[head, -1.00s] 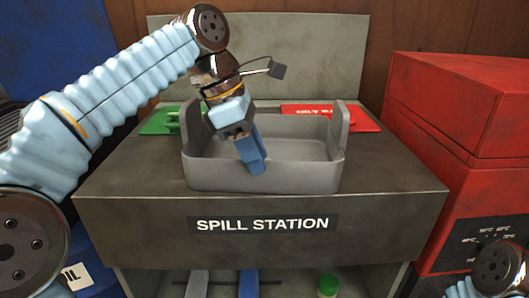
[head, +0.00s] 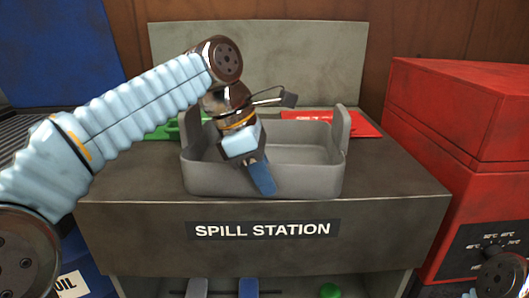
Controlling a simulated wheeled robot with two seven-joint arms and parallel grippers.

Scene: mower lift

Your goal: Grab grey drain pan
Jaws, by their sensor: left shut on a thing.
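The grey drain pan (head: 315,180) sits upright on the spill station bench top. It is an open rectangular tub with a raised handle at its left and right ends. My left gripper (head: 259,172) reaches down over the pan and is shut on its front wall, left of the wall's right half. One blue finger shows outside the front wall, slanting down to the right. The other finger is hidden behind the wall. My right gripper is out of view; only part of my right arm shows at the bottom right corner.
The dark bench (head: 400,185) has bare top on both sides of the pan. A green item (head: 163,132) and a red item (head: 365,126) lie behind it. A grey back panel (head: 310,60) rises beyond. A red cabinet (head: 465,110) stands close on the right.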

